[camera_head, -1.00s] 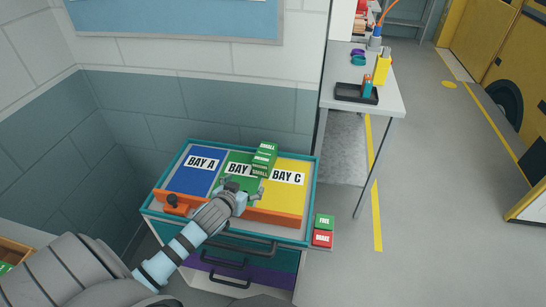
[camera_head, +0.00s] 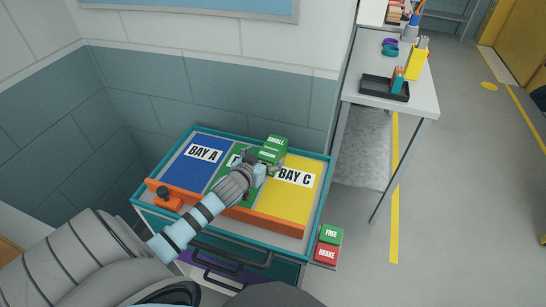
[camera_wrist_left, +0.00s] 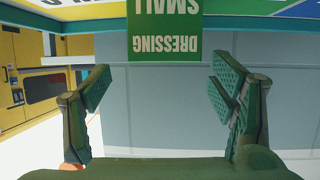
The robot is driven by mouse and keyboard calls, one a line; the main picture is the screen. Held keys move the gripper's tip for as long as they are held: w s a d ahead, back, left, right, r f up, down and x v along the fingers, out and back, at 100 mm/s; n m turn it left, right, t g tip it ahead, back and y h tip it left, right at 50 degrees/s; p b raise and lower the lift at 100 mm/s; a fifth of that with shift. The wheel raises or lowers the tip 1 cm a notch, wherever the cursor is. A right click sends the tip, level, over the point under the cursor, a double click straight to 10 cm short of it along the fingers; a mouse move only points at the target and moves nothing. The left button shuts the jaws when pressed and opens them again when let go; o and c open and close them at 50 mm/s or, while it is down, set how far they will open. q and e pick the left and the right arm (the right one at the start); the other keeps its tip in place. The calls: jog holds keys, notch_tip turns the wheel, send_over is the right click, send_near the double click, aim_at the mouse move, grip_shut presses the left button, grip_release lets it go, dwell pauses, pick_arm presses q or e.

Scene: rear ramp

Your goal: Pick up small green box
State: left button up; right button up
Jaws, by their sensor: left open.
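The small green box (camera_head: 275,142) sits on the cart top at the back, by the edge between the green and yellow panels. Its label reads SMALL. My left gripper (camera_head: 257,167) is just in front of the box, and the wrist hides part of the green panel. In the left wrist view the box (camera_wrist_left: 164,32) appears upside down at the top centre, reading DRESSING SMALL. There my left gripper (camera_wrist_left: 163,88) has its two green fingers spread wide, with nothing between them. The box lies beyond the fingertips. My right gripper is not in view.
The cart top has a teal rim (camera_head: 140,187), a blue BAY A panel (camera_head: 188,165), a yellow BAY C panel (camera_head: 285,205) and an orange front bar (camera_head: 280,223). FREE and BRAKE buttons (camera_head: 329,243) are at its right. A grey table (camera_head: 420,95) stands to the right.

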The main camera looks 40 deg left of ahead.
aim_at(272, 151)
pick_arm(q)
jog(key=shift+s+d+f+b, duration=0.2)
jog(key=shift+f+b, duration=0.1)
jog(key=shift+f, duration=0.1)
jog(key=x, duration=0.2)
jog(key=b+x, duration=0.1)
jog(key=x, duration=0.2)
jog(key=b+x, duration=0.1)
jog(key=x, duration=0.2)
jog(key=shift+s+a, duration=0.1)
jog(key=shift+a, duration=0.25)
jog(key=shift+r, duration=0.15)
jog(key=c, duration=1.2)
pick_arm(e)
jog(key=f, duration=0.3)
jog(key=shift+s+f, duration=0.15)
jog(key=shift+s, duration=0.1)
